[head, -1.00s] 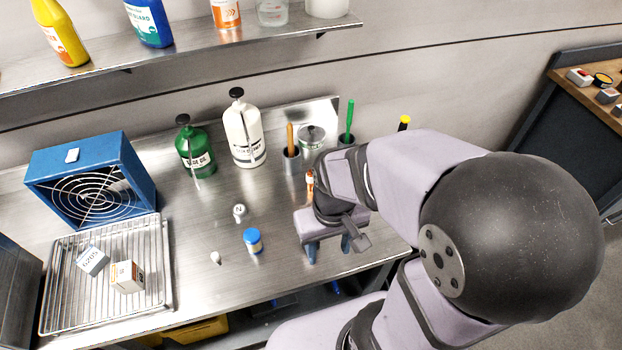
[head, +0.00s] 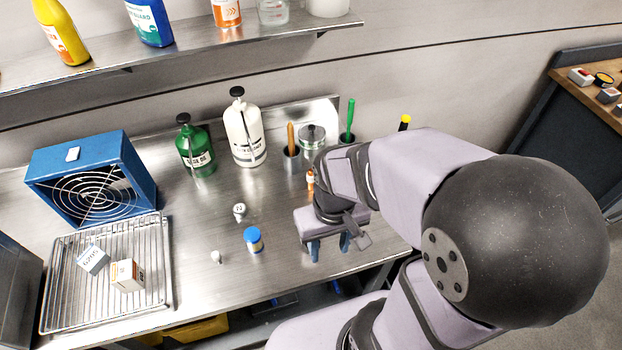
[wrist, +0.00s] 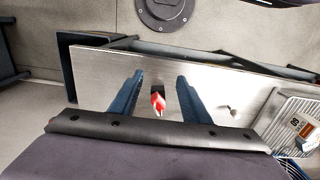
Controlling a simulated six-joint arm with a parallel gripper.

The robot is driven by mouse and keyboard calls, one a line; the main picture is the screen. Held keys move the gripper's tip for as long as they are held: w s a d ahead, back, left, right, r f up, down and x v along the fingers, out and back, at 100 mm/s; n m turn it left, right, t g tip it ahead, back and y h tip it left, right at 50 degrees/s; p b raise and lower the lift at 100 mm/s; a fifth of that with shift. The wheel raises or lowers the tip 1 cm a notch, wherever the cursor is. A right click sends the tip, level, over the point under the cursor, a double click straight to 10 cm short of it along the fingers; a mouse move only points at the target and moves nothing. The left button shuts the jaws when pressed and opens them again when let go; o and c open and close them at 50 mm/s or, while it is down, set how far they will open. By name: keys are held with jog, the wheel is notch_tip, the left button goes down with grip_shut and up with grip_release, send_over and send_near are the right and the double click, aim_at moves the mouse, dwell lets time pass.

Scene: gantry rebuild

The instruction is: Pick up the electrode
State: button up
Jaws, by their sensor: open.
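My gripper (head: 329,247) points down over the right part of the steel bench. In the wrist view its two blue fingers (wrist: 158,97) are apart. A small red object with a dark upper part (wrist: 157,101) shows in the gap between them and touches neither finger as far as I can see. It may be the electrode, but its full shape is hidden. In the head view my gripper and arm cover that spot. I cannot tell whether the red object stands or lies.
A blue-capped jar (head: 254,240), a small white-capped vial (head: 239,212) and a small white piece (head: 216,257) stand left of my gripper. An orange-and-white tube (head: 310,180) is close behind it. Bottles and holders line the back; a wire rack (head: 140,305) lies at left.

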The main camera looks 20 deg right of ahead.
notch_tip(320, 180, up, 4)
jog(key=m+t+h+b, duration=0.1)
jog(key=m+t+b, duration=0.25)
jog(key=b, duration=0.25)
send_over(311, 170)
jog(key=shift+n+t, duration=0.25)
jog(key=shift+t, duration=0.1)
jog(key=f, duration=0.6)
jog(key=s+f, duration=0.1)
jog(key=f, duration=0.3)
jog(key=shift+a+p, duration=0.1)
jog(key=shift+p, duration=0.3)
jog(key=shift+w+f, duration=0.1)
jog(key=shift+f, duration=0.35)
jog(key=shift+f, duration=0.1)
jog(key=shift+p+x, duration=0.4)
jog(key=shift+x, duration=0.6)
jog(key=shift+p+x, duration=1.05)
jog(key=shift+x, duration=1.5)
